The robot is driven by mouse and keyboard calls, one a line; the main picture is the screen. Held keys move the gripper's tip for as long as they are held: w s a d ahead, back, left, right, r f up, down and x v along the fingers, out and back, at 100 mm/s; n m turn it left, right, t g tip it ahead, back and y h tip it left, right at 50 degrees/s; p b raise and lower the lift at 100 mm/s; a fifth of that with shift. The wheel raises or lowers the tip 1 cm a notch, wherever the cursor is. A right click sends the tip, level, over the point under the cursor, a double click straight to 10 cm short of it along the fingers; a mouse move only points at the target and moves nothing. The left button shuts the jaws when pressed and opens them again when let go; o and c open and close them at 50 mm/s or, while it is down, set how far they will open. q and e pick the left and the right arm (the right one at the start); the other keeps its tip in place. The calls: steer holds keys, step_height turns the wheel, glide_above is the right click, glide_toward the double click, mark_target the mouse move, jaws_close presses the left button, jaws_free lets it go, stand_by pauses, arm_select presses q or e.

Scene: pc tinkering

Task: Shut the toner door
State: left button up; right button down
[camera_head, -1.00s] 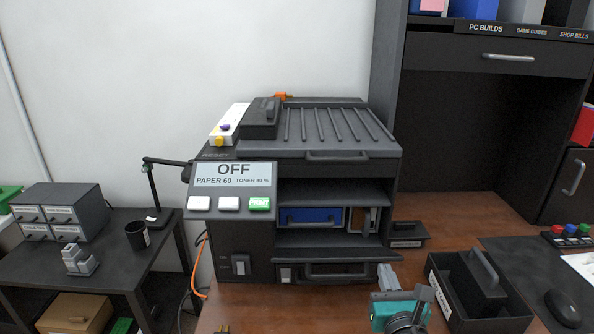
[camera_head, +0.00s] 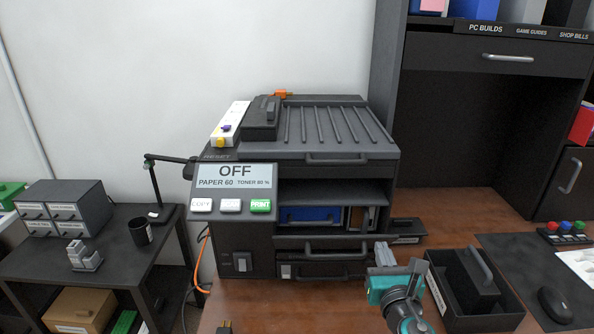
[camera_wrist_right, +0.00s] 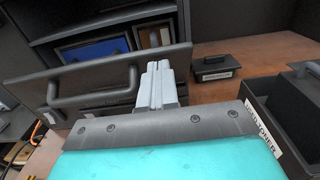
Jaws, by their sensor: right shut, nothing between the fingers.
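The black printer (camera_head: 240,242) stands on the wooden desk with its display reading OFF. Its toner door (camera_head: 295,244) is a dark flap with a bar handle, tilted partly up below the open bay. The bay still shows a blue part (camera_head: 310,214). In the right wrist view the door (camera_wrist_right: 30,92) lies across the left, with the blue part (camera_wrist_right: 95,50) behind and above it. My right gripper (camera_head: 383,252) is shut and empty at the door's right end. Its grey fingers (camera_wrist_right: 158,72) overlap the door's edge; contact is unclear. My left gripper is out of view.
A black open bin (camera_head: 437,290) stands right of my right gripper. A small black box (camera_head: 408,238) sits beside the printer. A lower drawer (camera_head: 300,271) is under the door. A mouse (camera_head: 557,306) lies far right.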

mark_target(381, 236)
steer(key=shift+w+r, duration=0.7)
steer(key=shift+w, duration=0.3)
steer(key=shift+w+a+r, duration=0.1)
steer(key=shift+w+r, duration=0.1)
steer(key=shift+w, duration=0.3)
steer(key=shift+w+r, duration=0.2)
steer(key=shift+w, duration=0.25)
steer(key=shift+w+r, duration=0.1)
steer(key=shift+w, duration=1.3)
steer(key=s, duration=0.8)
